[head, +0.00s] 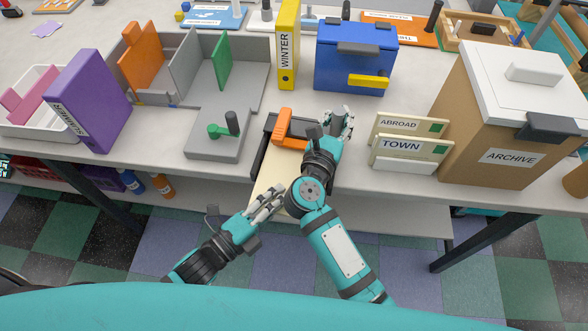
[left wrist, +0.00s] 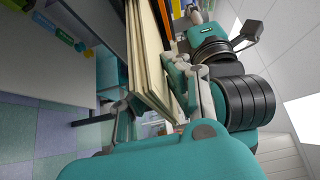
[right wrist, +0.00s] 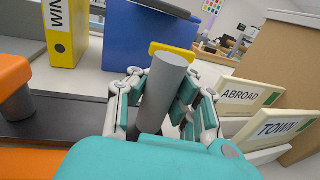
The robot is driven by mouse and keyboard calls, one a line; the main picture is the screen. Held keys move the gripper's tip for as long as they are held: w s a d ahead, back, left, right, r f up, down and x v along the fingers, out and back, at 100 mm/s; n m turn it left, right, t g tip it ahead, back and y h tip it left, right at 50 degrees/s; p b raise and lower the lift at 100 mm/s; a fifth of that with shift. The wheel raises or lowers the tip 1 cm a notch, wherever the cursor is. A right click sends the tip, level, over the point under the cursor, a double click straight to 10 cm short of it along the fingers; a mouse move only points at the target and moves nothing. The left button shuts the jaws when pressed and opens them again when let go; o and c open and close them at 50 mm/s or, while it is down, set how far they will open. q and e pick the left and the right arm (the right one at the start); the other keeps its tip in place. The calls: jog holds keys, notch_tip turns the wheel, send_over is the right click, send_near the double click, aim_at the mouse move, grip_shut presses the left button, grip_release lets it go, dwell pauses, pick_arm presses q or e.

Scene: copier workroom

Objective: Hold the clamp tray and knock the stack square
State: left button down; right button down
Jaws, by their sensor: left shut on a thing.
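The dark clamp tray (head: 262,150) with an orange clamp (head: 291,128) lies at the table's front edge. The cream stack (head: 268,178) extends from it past the edge; its layers show in the left wrist view (left wrist: 148,65). My left gripper (head: 270,202) is shut on the stack's near end, with fingers on both sides. My right gripper (head: 340,125) is above the table to the right of the orange clamp. In the right wrist view a grey cylinder (right wrist: 163,92) stands between its open fingers, with a gap beside it. My right arm hides part of tray and stack.
Abroad (head: 409,128) and Town (head: 408,148) signs stand close right of my right gripper, before the Archive box (head: 470,130). A blue box (head: 352,60) and yellow Winter binder (head: 287,45) stand behind. A grey fixture with a green lever (head: 222,130) stands left.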

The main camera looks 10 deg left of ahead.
pick_arm(q)
jog(key=shift+w, duration=0.6)
pick_arm(e)
jog(key=shift+f, duration=0.25)
pick_arm(q)
jog(key=shift+s+a, duration=0.1)
jog(key=shift+s, duration=2)
jog(key=shift+w, duration=0.15)
jog(key=w, duration=0.4)
jog(key=shift+d, duration=0.2)
jog(key=shift+s+a, duration=0.35)
jog(key=shift+a, duration=0.2)
